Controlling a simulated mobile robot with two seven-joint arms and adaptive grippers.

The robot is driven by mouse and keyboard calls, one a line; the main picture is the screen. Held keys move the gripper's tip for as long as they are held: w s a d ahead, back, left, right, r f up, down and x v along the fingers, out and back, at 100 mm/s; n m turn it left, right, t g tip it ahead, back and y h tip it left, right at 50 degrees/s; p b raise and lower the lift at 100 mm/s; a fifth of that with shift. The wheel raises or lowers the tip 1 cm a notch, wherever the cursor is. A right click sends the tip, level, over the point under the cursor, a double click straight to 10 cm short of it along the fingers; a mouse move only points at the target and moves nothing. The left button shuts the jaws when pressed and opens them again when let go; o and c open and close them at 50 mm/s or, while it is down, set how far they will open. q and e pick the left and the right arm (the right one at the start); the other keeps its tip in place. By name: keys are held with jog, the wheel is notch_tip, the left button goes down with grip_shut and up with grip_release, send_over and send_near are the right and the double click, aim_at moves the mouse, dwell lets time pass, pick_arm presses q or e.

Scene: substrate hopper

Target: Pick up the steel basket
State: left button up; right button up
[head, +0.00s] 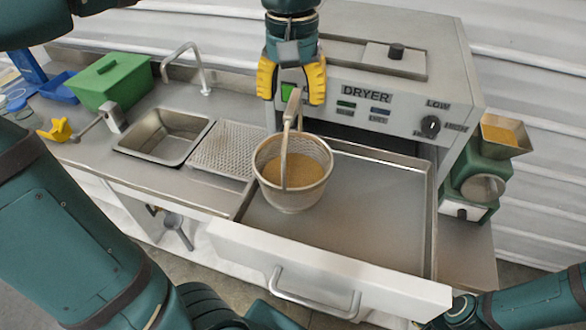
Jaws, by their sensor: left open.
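The steel basket (297,196) is a round mesh basket with a tall upright handle. It holds brown-orange grains (305,170) and stands upright at the left of the pulled-out dryer drawer tray (370,215). My left gripper (291,98) points down from the top, its yellow fingers open. The top of the basket's handle is between or just in front of the fingers; I cannot tell whether they touch it. My right gripper is not in view; a teal arm part of mine shows at the lower right.
The dryer (385,100) stands right behind the tray. A perforated drainboard (228,150), sink (165,135) and faucet (188,65) lie to the left, with a green box (112,80) beyond. A green machine with a hopper (500,137) stands at right. The tray's right part is clear.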

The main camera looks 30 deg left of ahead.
pick_arm(q)
jog(key=f, duration=0.4)
jog(key=shift+w+f, duration=0.2)
jog(key=shift+f, duration=0.15)
